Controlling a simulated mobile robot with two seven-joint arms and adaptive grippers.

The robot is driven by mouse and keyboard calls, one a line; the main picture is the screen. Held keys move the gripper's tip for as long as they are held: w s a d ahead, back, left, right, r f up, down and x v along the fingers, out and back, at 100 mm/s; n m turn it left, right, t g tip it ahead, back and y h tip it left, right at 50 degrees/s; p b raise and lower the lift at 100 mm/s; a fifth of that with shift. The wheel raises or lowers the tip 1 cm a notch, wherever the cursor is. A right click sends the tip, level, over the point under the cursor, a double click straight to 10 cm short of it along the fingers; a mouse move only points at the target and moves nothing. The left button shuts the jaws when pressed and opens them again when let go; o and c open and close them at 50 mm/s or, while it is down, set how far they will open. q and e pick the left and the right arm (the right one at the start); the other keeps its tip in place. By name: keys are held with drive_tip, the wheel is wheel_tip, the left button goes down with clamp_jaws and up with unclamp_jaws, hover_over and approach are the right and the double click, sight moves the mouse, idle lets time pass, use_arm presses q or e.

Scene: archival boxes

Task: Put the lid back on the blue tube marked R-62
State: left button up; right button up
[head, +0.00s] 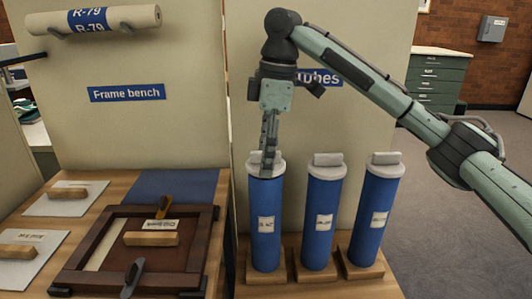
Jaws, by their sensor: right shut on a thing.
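Three blue tubes stand upright in wooden bases on the right bench, each with a white lid at its top. The left tube (266,226) has a white label whose writing is too small to read surely. My right gripper (269,166) points down and is shut on the white lid (255,170) at the top of that tube. The lid touches or nearly touches the rim; I cannot tell whether it is fully seated. The middle tube (320,205) and right tube (375,205) have lids on and blurred labels. My left gripper is not in view.
A beige panel behind carries a "Tubes" sign (318,77). The frame bench on the left holds a dark wooden frame (80,255), wooden-handled plates (65,197) and a blue sheet (172,186). A rolled tube R-79 (130,19) hangs above. Green drawers (435,80) stand behind.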

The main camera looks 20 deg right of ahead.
idle(0.3)
drive_tip(key=o, duration=1)
drive_tip(key=shift+o, duration=1)
drive_tip(key=shift+r, duration=3.5)
